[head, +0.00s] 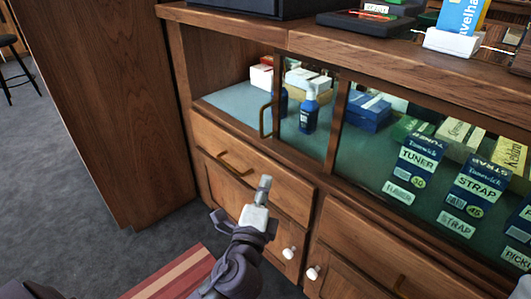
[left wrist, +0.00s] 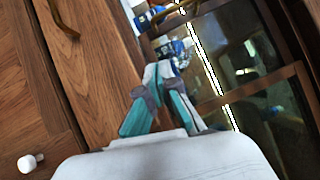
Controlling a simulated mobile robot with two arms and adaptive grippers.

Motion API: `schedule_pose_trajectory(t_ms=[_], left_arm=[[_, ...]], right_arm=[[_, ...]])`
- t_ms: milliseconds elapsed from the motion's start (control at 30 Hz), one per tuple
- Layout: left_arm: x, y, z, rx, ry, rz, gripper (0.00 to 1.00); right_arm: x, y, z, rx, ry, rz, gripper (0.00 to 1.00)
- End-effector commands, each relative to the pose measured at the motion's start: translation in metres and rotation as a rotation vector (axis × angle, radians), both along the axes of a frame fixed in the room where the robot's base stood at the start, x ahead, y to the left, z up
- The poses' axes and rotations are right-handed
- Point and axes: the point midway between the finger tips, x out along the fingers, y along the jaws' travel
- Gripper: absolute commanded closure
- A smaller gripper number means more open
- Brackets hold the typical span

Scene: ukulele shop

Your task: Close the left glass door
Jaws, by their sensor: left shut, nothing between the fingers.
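The left glass door (head: 318,145) of the wooden cabinet is slid to the right. An open gap is at its left, where the shelf shows without glass. Its brass handle (head: 265,121) is upright on its left edge. In the left wrist view a brass handle (left wrist: 172,10) shows at the top, beyond my fingers. My left gripper (head: 264,183) is shut and empty. It is in front of the upper left drawer, below and apart from the door handle. The fingertips also show in the left wrist view (left wrist: 158,70). My right gripper is not in view.
The upper left drawer has a brass handle (head: 235,163). White knobs (head: 289,253) stick out of the lower doors. Blue bottles (head: 308,112) and boxes (head: 368,110) stand behind the glass. Display items rest on the counter (head: 240,27). A striped rug (head: 175,278) lies on the floor.

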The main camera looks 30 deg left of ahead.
Motion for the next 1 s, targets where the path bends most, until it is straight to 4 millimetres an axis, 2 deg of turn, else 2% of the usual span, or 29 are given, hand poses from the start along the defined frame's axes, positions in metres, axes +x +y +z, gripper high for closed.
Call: schedule_pose_trajectory(t_ms=[200,433,700,1000], left_arm=[[0.042,0.01,0.007,0.003,-0.004,0.002,1.0],[0.089,0.021,0.012,0.0,-0.001,0.002,1.0],[0.104,0.05,0.017,0.002,0.001,0.001,1.0],[0.107,0.054,0.018,-0.002,0.004,0.0,1.0]], right_arm=[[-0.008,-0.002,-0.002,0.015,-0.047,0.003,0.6],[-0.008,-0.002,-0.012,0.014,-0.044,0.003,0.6],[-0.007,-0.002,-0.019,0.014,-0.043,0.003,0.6],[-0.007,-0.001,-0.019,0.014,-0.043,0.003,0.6]])
